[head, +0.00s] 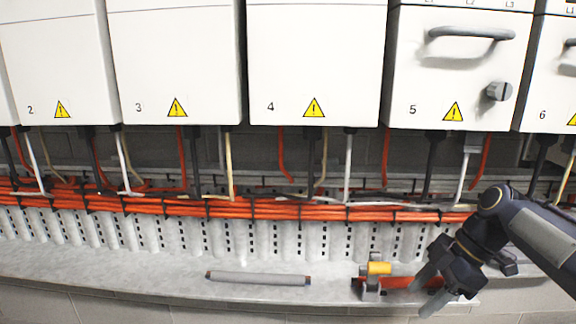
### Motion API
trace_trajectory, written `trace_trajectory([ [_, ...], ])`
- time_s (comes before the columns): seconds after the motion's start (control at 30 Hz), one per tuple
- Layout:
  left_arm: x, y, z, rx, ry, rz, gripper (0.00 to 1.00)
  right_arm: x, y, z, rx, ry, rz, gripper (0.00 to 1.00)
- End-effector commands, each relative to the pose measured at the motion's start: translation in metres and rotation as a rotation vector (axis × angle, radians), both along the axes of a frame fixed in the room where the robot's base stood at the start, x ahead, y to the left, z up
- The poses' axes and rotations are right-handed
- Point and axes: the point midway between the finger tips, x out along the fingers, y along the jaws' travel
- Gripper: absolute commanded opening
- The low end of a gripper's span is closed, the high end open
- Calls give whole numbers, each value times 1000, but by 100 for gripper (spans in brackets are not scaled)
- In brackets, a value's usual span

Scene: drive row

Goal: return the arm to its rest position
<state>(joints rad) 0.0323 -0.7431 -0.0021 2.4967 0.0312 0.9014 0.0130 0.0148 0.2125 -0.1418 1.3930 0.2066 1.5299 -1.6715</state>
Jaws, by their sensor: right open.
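My right arm comes in from the right edge. Its dark gripper (428,292) points down and to the left over the right end of the pale ledge (180,270). Its two grey fingers are apart, with no held object visible between them. A red item with a grey clamp-like part and a yellow piece (379,268) lies on the ledge just left of the fingers. The gripper overlaps the red item's right end in the picture; I cannot tell whether they touch. My left gripper is out of view.
White drive cabinets numbered 2 to 6 hang above; cabinet 5 (455,65) has a grey handle (470,33) and a knob (498,91). Orange cables (280,209) run along a perforated tray behind the ledge. A grey rod (258,278) lies on the ledge, whose left part is clear.

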Motion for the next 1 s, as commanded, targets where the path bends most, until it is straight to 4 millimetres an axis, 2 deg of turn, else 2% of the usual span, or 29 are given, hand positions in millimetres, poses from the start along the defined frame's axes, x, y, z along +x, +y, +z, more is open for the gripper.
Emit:
trace_trajectory([
  [0.03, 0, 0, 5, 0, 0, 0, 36, -6, 0, 7, 0, 5, -29, 47],
  [0.27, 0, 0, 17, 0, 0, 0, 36, -27, 1, 19, 0, 42, -178, 47],
  [0.47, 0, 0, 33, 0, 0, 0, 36, -56, 5, 33, 10, 89, -373, 47],
  [0.67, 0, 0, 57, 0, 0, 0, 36, -100, 13, 46, 39, 152, -666, 47],
  [0.8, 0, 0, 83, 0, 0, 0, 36, -144, 24, 51, 94, 210, -962, 47],
  [0.9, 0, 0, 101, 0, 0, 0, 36, -175, 34, 46, 156, 255, -1193, 47],
  [1.0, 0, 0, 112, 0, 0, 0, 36, -196, 42, 36, 217, 292, -1368, 47],
])
